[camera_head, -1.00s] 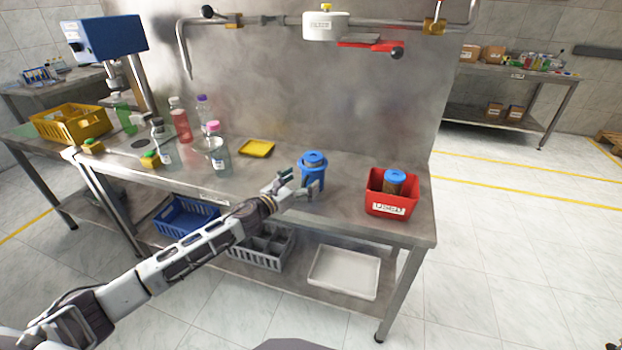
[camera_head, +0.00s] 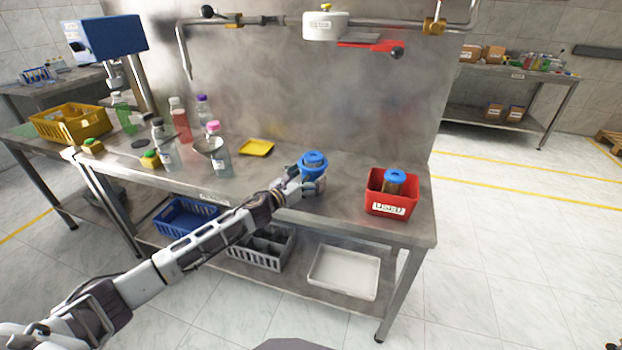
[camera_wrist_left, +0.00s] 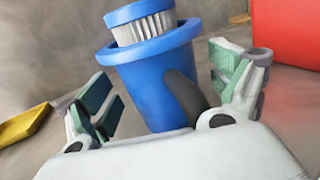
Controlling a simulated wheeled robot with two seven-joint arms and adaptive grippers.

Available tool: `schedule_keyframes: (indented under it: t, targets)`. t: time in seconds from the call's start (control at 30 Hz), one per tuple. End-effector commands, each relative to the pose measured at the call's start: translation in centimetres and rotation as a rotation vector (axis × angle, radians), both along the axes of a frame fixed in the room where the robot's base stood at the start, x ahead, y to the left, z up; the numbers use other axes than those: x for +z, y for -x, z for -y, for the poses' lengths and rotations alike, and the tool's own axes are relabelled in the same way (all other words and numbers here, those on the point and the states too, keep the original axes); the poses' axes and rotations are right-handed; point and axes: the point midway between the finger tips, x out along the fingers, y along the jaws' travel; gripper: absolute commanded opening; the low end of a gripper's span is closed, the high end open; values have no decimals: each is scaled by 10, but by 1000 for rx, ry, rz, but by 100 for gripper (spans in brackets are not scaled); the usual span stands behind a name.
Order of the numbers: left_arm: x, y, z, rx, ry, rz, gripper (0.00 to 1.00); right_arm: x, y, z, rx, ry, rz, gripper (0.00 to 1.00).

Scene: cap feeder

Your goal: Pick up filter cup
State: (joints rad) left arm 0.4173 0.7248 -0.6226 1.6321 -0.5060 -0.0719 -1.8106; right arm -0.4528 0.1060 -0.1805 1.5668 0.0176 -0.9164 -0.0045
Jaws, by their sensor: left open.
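The filter cup (camera_head: 313,167) is a blue cup with a wide rim, standing on the steel table right of the yellow tray. A white pleated filter with a blue cap sits in its top. In the left wrist view the filter cup (camera_wrist_left: 155,85) fills the middle, and a dark handle-like part shows on its right side. My left gripper (camera_head: 308,183) is open, with one finger on each side of the cup; the fingers (camera_wrist_left: 165,95) look apart from its wall. The cup's lower part is hidden behind the gripper's palm. My right gripper is not in view.
A red bin (camera_head: 391,205) with a blue-capped filter stands close on the right. A yellow tray (camera_head: 257,148) lies to the left, with several bottles (camera_head: 213,152) farther left. A pipe rail (camera_head: 270,20) runs above.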

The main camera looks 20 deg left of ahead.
Motion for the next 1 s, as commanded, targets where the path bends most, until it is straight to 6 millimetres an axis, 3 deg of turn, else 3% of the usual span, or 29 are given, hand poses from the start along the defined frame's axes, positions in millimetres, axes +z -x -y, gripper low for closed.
schedule_keyframes:
  t: [0.07, 0.5, 1.0]
  targets:
    - [0, 0, 0, 0, 0, 0, 93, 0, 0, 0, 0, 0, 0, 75]
    - [1, 0, 0, 0, 1, 2, 40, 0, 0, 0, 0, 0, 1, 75]
    - [7, 0, 0, -1, -1, 3, 40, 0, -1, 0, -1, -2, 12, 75]
